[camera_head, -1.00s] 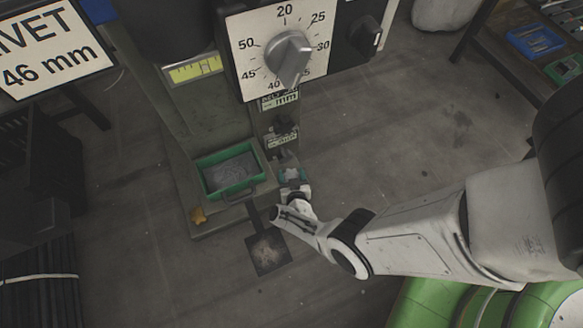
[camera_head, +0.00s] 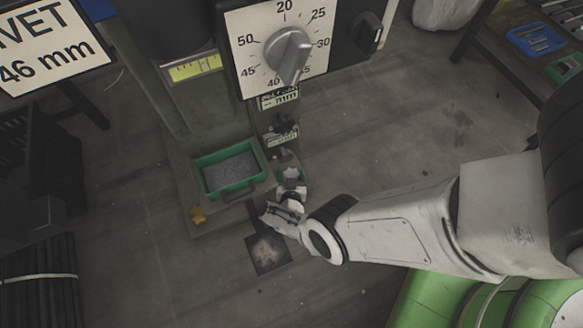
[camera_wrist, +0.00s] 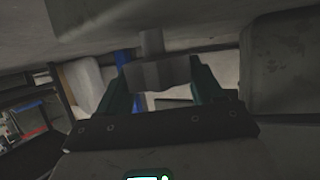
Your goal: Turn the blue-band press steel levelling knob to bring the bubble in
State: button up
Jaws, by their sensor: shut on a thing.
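The steel levelling knob (camera_wrist: 160,73) is a grey lobed piece on a short stem in the wrist view. My gripper (camera_wrist: 163,82) has its two dark green jaws closed on either side of it. In the head view my gripper (camera_head: 290,174) is low at the right foot of the press (camera_head: 188,128); the knob is mostly hidden there. The yellow-green level vial (camera_head: 194,67) is on the press front, with dark marks right of its middle. The bubble is too small to place surely. A blue strip (camera_wrist: 124,60) shows behind the left jaw.
A green-rimmed tray (camera_head: 229,196) sits on the press base left of my gripper. A dial (camera_head: 288,50) hangs above. A dark floor plate (camera_head: 268,254) lies in front. The floor to the right is clear.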

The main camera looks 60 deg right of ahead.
jog(key=o, duration=1)
jog(key=shift+c, duration=0.2)
jog(key=shift+a, duration=0.1)
jog(key=p+v, duration=0.4)
jog(key=v, duration=0.3)
jog(key=shift+s+a, duration=0.15)
